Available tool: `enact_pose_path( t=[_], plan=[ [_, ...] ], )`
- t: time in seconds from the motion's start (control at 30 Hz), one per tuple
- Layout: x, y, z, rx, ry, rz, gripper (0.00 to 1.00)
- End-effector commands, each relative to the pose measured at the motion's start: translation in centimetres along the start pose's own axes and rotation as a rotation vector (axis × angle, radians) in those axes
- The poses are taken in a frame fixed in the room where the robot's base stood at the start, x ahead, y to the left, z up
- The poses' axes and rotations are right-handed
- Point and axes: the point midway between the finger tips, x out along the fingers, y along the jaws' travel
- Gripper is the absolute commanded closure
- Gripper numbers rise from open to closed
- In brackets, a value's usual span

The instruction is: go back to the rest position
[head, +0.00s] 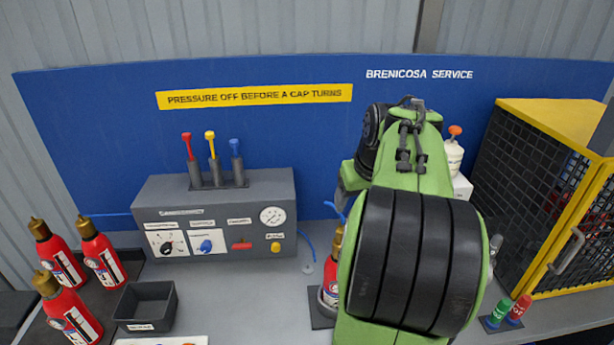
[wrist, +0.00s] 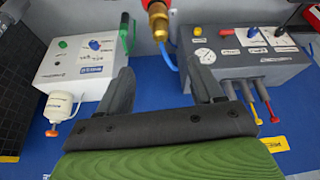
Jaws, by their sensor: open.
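My gripper (wrist: 162,85) is open in the wrist view, its two dark fingers apart with nothing held between them. Beyond the fingertips is a brass valve (wrist: 158,20) with a blue hose, with a bit of red at the picture's top edge. In the head view my green and black arm stands in front of the bench and hides my gripper. A red extinguisher (head: 331,278) stands on a dark pad just left of my arm, partly hidden by it.
A grey control box (head: 215,215) with a gauge, knobs and three coloured levers stands left; a white box (wrist: 85,70) shows in the wrist view. Several red extinguishers (head: 102,255) and a dark bin (head: 146,305) are at far left. A yellow-framed mesh cage (head: 545,190) stands right.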

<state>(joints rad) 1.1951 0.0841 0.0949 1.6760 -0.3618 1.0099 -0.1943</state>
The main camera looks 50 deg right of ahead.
Motion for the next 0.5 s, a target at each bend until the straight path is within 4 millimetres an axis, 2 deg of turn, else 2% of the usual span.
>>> enact_pose_path(
  t=[0.27,0.37,0.47,0.5],
  plan=[
    [0.0,-0.5,0.0,-0.007,0.001,-0.002,0.34],
    [-0.2,-4.0,0.6,-0.053,0.006,-0.014,0.34],
    [-0.8,-10.2,2.9,-0.138,0.017,-0.039,0.34],
    [-1.0,-12.7,4.4,-0.174,0.023,-0.051,0.34]
  ],
)
